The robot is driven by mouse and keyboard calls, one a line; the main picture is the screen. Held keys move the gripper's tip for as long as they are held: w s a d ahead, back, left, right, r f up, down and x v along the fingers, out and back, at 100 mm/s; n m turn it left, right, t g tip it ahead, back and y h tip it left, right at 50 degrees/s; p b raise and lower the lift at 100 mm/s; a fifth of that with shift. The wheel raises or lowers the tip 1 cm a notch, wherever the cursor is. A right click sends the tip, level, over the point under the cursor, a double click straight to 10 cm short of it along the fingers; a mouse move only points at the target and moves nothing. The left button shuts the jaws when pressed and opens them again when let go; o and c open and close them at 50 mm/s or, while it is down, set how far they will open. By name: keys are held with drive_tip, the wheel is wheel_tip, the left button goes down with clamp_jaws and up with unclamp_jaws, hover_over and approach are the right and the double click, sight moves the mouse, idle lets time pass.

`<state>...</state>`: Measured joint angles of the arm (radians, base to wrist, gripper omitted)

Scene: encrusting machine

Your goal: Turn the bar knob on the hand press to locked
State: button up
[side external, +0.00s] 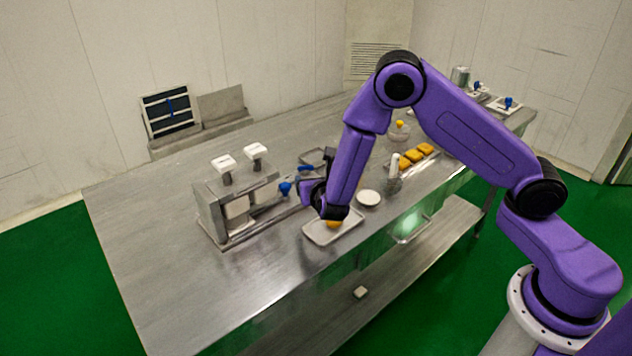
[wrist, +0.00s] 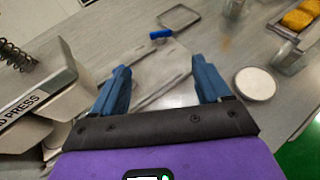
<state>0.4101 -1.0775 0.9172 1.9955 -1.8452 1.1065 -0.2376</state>
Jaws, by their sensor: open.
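The hand press (side external: 212,205) is a grey metal frame with two white T-shaped handles on top, at the left of the table. Its lettered side shows at the left edge of the wrist view (wrist: 30,100). A small bright blue part (side external: 285,188) at the press's right end looks like the bar knob. Its setting is too small to tell, and I cannot make it out in the wrist view. My gripper (wrist: 160,66) is open and empty, its two blue fingers apart, right of the press. In the side view my gripper (side external: 306,190) is close beside the blue part, partly covered by my arm.
A light tray (side external: 320,238) with an orange-yellow piece lies below my wrist. A white round dish (side external: 368,198), a small clear container (side external: 388,186) and yellow blocks (side external: 411,157) stand to the right. A blue-handled tool (wrist: 160,34) lies beyond my fingers. The table's left end is clear.

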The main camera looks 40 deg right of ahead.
drive_tip(key=shift+s+a, duration=0.1)
drive_tip(key=shift+s, duration=0.05)
drive_tip(key=shift+c, duration=0.3)
drive_tip(key=c, duration=0.5)
drive_tip(key=w+d+r+m+g+h, duration=0.1)
drive_tip(key=d+m+g+h, duration=0.4)
drive_tip(key=d, duration=0.3)
drive_tip(key=m+g+y, duration=0.4)
drive_tip(key=m+y, duration=0.9)
drive_tip(key=y, duration=0.3)
approach(306, 169)
drive_tip(key=shift+g, duration=0.3)
drive_tip(key=x, duration=0.5)
drive_tip(key=w+x, duration=0.1)
drive_tip(key=x, duration=0.1)
drive_tip(key=shift+a+f, duration=0.15)
drive_tip(key=shift+a, duration=0.1)
